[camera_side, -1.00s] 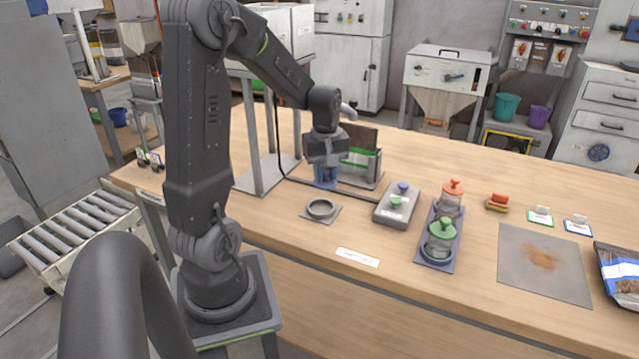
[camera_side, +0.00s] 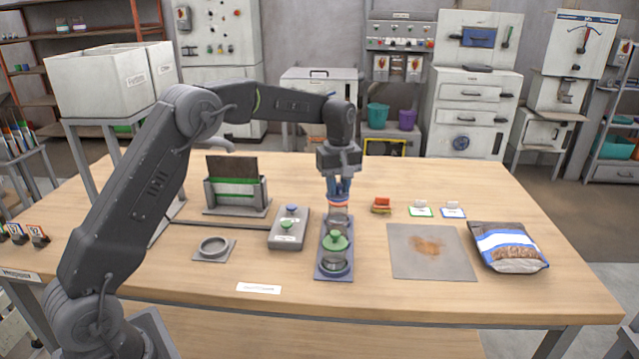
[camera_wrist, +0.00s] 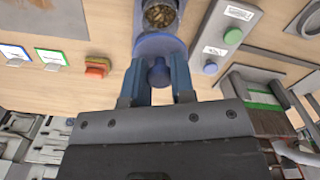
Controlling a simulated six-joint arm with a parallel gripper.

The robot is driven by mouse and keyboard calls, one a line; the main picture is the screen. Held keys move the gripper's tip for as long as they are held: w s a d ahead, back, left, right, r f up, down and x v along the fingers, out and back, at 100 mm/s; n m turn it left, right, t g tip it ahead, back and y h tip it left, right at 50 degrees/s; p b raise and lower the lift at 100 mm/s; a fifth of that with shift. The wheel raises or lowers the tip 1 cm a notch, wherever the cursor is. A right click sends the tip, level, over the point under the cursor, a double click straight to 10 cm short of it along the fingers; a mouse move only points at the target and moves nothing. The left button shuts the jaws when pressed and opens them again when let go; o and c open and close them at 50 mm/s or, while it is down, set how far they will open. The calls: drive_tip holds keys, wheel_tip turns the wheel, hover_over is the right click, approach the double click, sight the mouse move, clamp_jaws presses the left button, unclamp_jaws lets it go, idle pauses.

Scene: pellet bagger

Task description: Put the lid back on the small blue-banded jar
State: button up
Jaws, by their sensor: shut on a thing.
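My gripper (camera_side: 338,190) is over the back end of the jar rack in the side view, fingers pointing down. In the wrist view its blue fingers (camera_wrist: 158,80) are closed about a blue knob (camera_wrist: 158,74) with a blue disc (camera_wrist: 160,45) beyond it, which looks like a lid. Just past the disc is a round clear jar (camera_wrist: 160,14) with brown pellets in it, cut by the frame's top edge. I cannot tell whether the disc touches it. No blue band is clearly visible.
The slate-blue rack (camera_side: 334,275) holds a green-lidded jar (camera_side: 337,250) in front. A grey button box (camera_side: 289,230) stands left of it, an orange block (camera_side: 381,204) right. A grey mat (camera_side: 400,265) and pellet bag (camera_side: 508,247) lie further right.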

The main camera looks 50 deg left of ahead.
drive_tip(key=shift+f, duration=3.1)
drive_tip(key=shift+f, duration=0.15)
drive_tip(key=o, duration=1.4)
drive_tip(key=shift+o, duration=0.2)
drive_tip(key=shift+r, duration=3.5)
drive_tip(key=shift+c, duration=0.3)
clamp_jaws()
